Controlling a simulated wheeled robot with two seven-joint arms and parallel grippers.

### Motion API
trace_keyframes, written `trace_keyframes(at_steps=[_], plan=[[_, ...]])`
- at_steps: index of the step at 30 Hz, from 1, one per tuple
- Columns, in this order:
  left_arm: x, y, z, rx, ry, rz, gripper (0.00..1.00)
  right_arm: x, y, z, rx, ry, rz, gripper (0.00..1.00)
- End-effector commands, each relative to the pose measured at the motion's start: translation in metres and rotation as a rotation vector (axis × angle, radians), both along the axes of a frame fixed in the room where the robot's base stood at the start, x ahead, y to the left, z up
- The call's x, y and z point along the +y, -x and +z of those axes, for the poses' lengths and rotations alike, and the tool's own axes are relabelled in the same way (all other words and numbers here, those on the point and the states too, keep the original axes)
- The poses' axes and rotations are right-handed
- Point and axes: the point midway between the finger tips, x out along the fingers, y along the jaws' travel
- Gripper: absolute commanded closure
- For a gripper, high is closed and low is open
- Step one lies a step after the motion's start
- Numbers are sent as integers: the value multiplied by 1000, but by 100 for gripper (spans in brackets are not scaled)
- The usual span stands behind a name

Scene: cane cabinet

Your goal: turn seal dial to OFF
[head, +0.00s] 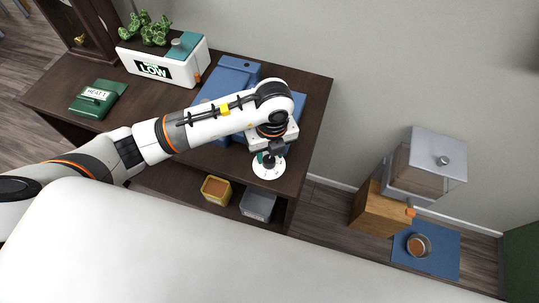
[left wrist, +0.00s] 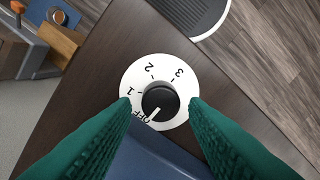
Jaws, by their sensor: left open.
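The seal dial is a black knob (left wrist: 160,101) on a round white plate (left wrist: 146,74) marked OFF, 1, 2 and 3. In the left wrist view its white pointer line points to the lower left, close to the OFF mark. In the head view the white plate (head: 268,171) is at the dark cabinet's front right, partly hidden by my gripper. My left gripper (left wrist: 160,106) is open, its green fingers on either side of the knob; I cannot tell whether they touch it. It also shows in the head view (head: 269,157) over the dial. My right gripper is not in view.
A blue box (head: 237,72) is behind my left arm on the cabinet top (head: 317,92). A white LOW box (head: 150,69) and a green HEAT 1 block (head: 97,98) stand left. Yellow (head: 216,190) and grey (head: 257,206) bins sit below. A clear-topped dispenser (head: 428,160) stands right.

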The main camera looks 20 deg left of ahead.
Motion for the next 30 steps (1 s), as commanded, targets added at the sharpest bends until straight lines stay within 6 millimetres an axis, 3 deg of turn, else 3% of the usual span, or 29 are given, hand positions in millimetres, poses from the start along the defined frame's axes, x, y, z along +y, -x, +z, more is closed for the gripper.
trace_keyframes(at_steps=[6,12,18,30], plan=[[-2,-3,48,-8,2,-1,60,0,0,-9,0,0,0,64],[-2,-4,84,-7,-1,1,60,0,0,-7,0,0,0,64],[-2,-3,95,-3,-1,1,60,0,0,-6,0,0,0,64],[-3,-3,95,-1,0,2,60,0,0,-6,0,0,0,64]])
